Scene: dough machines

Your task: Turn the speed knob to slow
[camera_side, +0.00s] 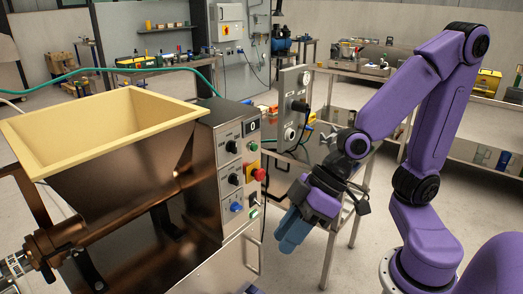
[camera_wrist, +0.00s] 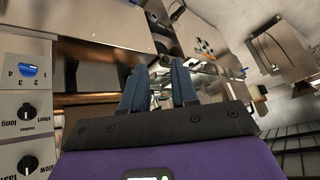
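The speed knob (camera_wrist: 28,163) is a black knob with a white mark, beside the words slow and fast, at the lower left of the wrist view. I cannot tell for sure which word its mark points at. In the side view it is the top black knob (camera_side: 233,147) on the grey control panel of the dough machine. My gripper (camera_side: 293,232) has blue fingers pointing down and left, in front and to the right of the panel, apart from it. In the wrist view its fingers (camera_wrist: 160,88) stand apart with nothing between them.
A second black knob (camera_wrist: 27,110), marked short and long, and a blue knob (camera_wrist: 28,71) share the panel. A red stop button (camera_side: 259,174) sticks out beside them. The machine's hopper (camera_side: 120,150) stands left. A steel side table (camera_side: 345,200) stands behind my gripper.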

